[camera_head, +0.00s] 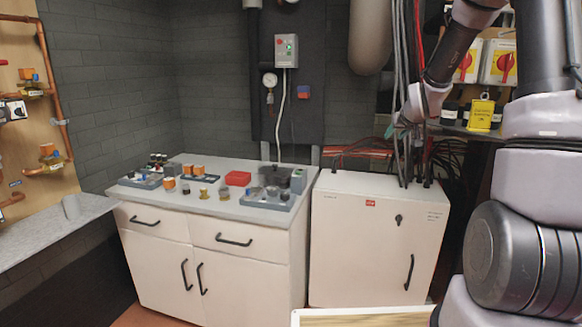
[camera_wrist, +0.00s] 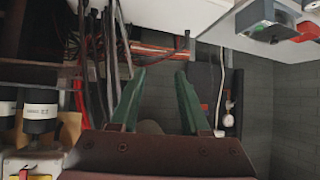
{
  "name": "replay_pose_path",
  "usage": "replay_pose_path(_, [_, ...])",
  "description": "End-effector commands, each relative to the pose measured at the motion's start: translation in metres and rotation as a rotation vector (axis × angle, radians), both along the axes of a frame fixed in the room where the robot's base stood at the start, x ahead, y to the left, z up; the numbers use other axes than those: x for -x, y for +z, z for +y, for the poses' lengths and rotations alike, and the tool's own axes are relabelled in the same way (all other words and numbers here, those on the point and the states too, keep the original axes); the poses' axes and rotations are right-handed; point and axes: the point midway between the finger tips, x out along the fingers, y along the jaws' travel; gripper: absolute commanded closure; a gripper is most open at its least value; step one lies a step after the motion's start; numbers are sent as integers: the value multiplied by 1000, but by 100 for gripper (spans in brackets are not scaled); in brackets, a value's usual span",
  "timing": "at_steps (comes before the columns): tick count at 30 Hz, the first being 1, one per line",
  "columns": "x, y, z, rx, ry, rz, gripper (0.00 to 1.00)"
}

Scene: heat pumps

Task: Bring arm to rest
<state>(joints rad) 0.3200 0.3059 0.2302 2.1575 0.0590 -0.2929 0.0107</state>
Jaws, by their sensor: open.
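My gripper (camera_wrist: 158,98) shows in the wrist view with its two green fingers spread apart and nothing between them. In the head view my gripper (camera_head: 391,128) is small, at the end of my raised arm on the right, near hanging cables above the white cabinet. The wrist view appears turned upside down, with the worktop and white cabinet at its top.
A white cabinet (camera_head: 372,245) stands below my gripper.

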Motion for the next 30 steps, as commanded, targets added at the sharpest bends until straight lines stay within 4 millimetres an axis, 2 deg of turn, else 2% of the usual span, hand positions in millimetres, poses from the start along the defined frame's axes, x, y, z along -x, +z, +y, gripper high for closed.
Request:
replay_pose_path(1, [18,24,8,-4,-9,12,54])
replay_pose_path(3, [44,46,16,-20,-26,43,54])
replay_pose_path(8, [111,89,35,-73,-67,110,54])
replay_pose_path(12, [177,117,51,-139,-98,164,54])
replay_pose_path(17, [256,137,71,-236,-123,227,54])
replay_pose_path(21, [316,141,85,-321,-128,280,54])
replay_pose_path(25, [353,141,94,-379,-126,318,54])
replay_pose_path(30, [371,139,99,-409,-125,340,54])
